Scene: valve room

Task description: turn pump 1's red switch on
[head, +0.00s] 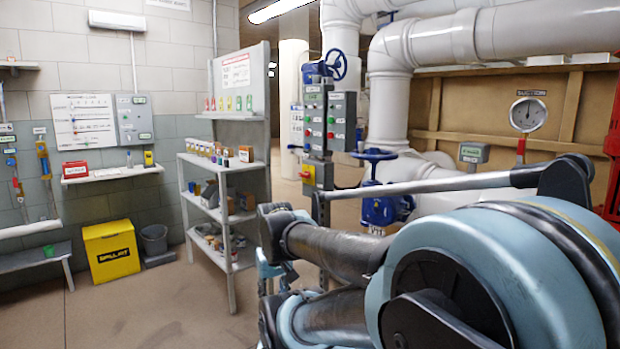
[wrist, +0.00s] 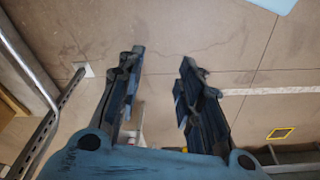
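No switch shows in the wrist view. My own arm fills the lower right of the head view and hides what is behind it.
A shelf unit (head: 233,216) with small bottles and boxes stands left of the post. Blue valves (head: 384,206) and thick white pipes (head: 450,40) are to its right. A yellow bin (head: 111,252) stands by the left wall. The floor (head: 150,315) at front left is clear.

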